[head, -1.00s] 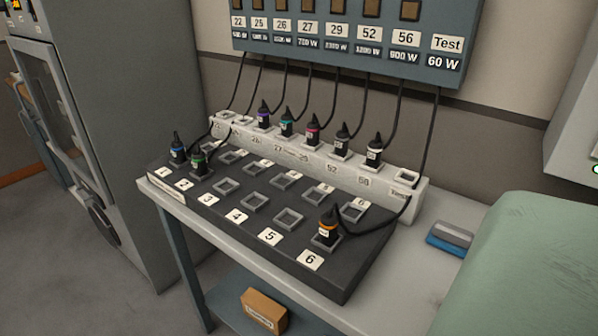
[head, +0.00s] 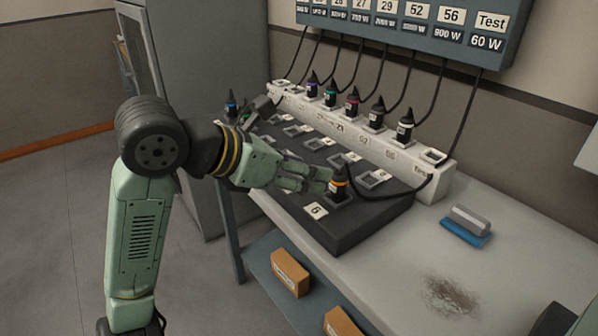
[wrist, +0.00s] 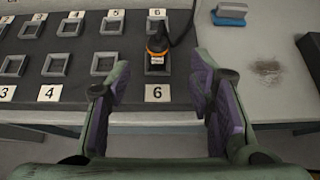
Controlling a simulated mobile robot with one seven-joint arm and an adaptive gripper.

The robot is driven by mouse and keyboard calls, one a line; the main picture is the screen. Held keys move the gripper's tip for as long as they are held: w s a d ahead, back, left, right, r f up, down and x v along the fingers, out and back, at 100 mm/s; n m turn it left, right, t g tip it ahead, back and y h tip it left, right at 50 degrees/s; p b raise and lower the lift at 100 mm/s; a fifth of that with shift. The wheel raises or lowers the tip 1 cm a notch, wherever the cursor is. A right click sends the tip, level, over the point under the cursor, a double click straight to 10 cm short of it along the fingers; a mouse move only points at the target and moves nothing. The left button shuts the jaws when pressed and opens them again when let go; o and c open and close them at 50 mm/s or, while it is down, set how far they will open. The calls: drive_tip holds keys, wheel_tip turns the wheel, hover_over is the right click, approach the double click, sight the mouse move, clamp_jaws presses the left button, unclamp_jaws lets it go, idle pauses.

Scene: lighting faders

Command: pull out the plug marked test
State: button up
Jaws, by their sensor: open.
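The test plug, black with an orange band (head: 339,183), sits upright in the socket above label 6 on the dark panel (head: 345,237). Its black cable runs right and up toward the overhead board's Test label (head: 491,21). In the wrist view the orange-banded plug (wrist: 157,47) stands ahead, between the lines of the two fingers. My gripper (wrist: 161,90) is open and empty, with its purple-padded fingers apart. In the head view my gripper (head: 318,181) is close to the plug's left side; whether it touches cannot be told there. The plug's own lettering is too small to read.
Several other plugs, such as a white-banded one (head: 406,125), stand in the pale rear strip (head: 438,179). A blue-and-grey block (head: 467,226) lies on the table to the right.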

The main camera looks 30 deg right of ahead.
sight(332, 178)
drive_tip(key=shift+y, duration=0.3)
drive_tip(key=b+x, duration=0.1)
drive_tip(key=x, duration=0.3)
drive_tip(key=b+x, duration=0.2)
drive_tip(key=x, duration=0.2)
drive_tip(key=shift+w+a+f, duration=0.15)
drive_tip(key=shift+a+f, duration=0.1)
drive_tip(key=shift+f, duration=0.05)
drive_tip(key=shift+d+f+b, duration=0.25)
drive_tip(key=shift+d+b, duration=0.2)
drive_tip(key=shift+d, duration=0.2)
drive_tip(key=shift+c, duration=0.4)
drive_tip(key=c, duration=1.1)
clamp_jaws()
drive_tip(key=shift+r, duration=0.3)
drive_tip(key=shift+r+p, duration=1.45)
drive_tip(key=shift+r, duration=0.65)
drive_tip(key=shift+r, duration=0.1)
